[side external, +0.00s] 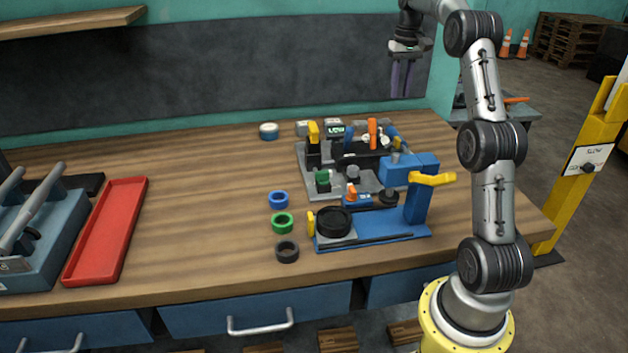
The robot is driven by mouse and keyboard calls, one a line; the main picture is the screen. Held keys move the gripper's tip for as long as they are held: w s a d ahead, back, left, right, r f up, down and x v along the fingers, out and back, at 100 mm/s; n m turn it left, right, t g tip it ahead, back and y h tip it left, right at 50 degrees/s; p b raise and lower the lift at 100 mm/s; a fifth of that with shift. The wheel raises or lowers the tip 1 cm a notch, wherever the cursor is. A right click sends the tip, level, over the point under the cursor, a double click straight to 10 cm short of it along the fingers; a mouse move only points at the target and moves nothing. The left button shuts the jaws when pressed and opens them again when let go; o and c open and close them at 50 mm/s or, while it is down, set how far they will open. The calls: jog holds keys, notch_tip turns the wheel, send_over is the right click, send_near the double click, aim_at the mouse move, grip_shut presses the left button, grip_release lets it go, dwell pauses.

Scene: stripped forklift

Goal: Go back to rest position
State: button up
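My gripper (402,78) hangs high above the back right of the workbench, in front of the dark wall panel. Its two purple fingers point down, with a narrow gap that seems to show between them. I see nothing held in it, though the fingers are small in this view. My arm rises from its yellow base at the right front of the bench and bends over at the top. The gripper is well clear of everything on the bench.
Below stand a grey fixture board (308,172) with several parts and a blue press (420,205) with a yellow handle. Blue (278,199), green (283,223) and black (287,251) rings lie left of them. A red tray (105,232) lies further left. The bench middle (200,190) is clear.

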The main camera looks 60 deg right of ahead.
jog(key=w+a+r+n, duration=0.1)
jog(key=w+a+r, duration=0.2)
jog(key=a+r, duration=0.25)
jog(key=s+a+r+n+t, duration=0.1)
jog(key=a+r+n, duration=0.15)
jog(key=a, duration=0.45)
jog(key=s+a+r+n+t+h, duration=0.1)
jog(key=s+a+r, duration=0.15)
jog(key=a, duration=0.45)
jog(key=s+a+r+n+t, duration=0.1)
jog(key=a+r, duration=0.2)
jog(key=a, duration=0.5)
jog(key=s+a+f+n+t, duration=0.2)
jog(key=s+a+f+n, duration=0.15)
jog(key=s+a, duration=0.6)
jog(key=s+a+f, duration=0.1)
jog(key=s+f, duration=0.2)
jog(key=f, duration=0.2)
jog(key=s+a+f+y, duration=0.1)
jog(key=s+a+f, duration=0.1)
jog(key=f, duration=0.4)
jog(key=shift+s+a+f+t, duration=0.2)
jog(key=shift+s+t, duration=0.1)
jog(key=shift+s, duration=0.3)
